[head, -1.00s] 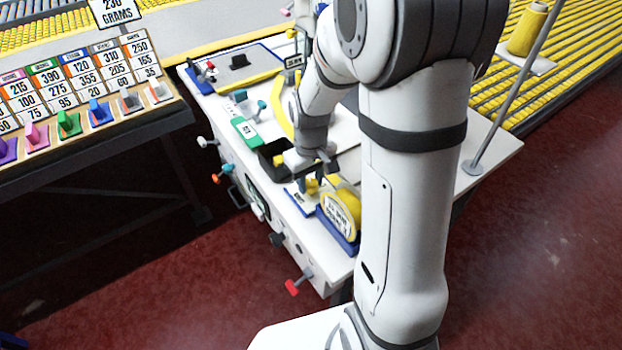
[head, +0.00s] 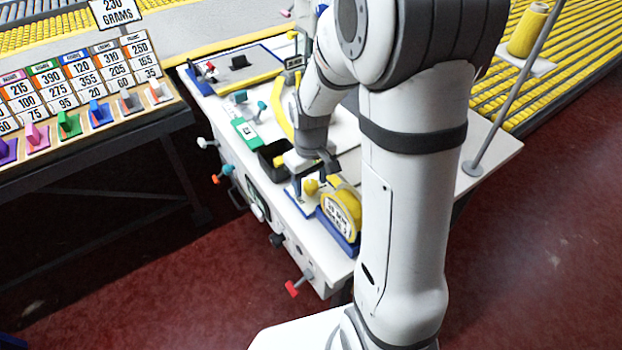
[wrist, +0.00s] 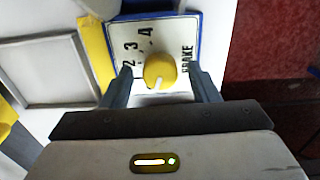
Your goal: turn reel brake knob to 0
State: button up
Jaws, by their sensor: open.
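The reel brake knob (wrist: 160,70) is yellow with a white pointer mark that points down in the wrist view. It sits on a white, blue-edged plate (wrist: 185,28) printed BRAKE, with 2, 3 and 4 readable; no 0 shows. In the head view the knob (head: 311,187) is beside the yellow reel (head: 343,210). My gripper (wrist: 160,74) is open, one finger on each side of the knob, with gaps visible between fingers and knob. In the head view my gripper (head: 308,168) is just above and behind the knob, its fingertips partly hidden.
A black open bin (head: 272,160) and a green-edged plate (head: 246,132) lie left of my gripper on the white bench. A red-handled knob (head: 293,289) sticks out of the bench front. In the wrist view a yellow strip (wrist: 96,50) and grey frame (wrist: 42,72) lie left.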

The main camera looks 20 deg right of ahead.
aim_at(311, 183)
jog(key=shift+r+p, duration=0.3)
jog(key=shift+r, duration=3.6)
jog(key=shift+r, duration=0.1)
jog(key=shift+s+r, duration=0.25)
jog(key=shift+r, duration=0.05)
jog(key=s+r+m+t+p, duration=0.2)
jog(key=s+r, duration=0.6)
jog(key=s, duration=0.5)
jog(key=shift+s+m+t, duration=0.3)
jog(key=shift+m, duration=0.6)
jog(key=shift+c, duration=0.4)
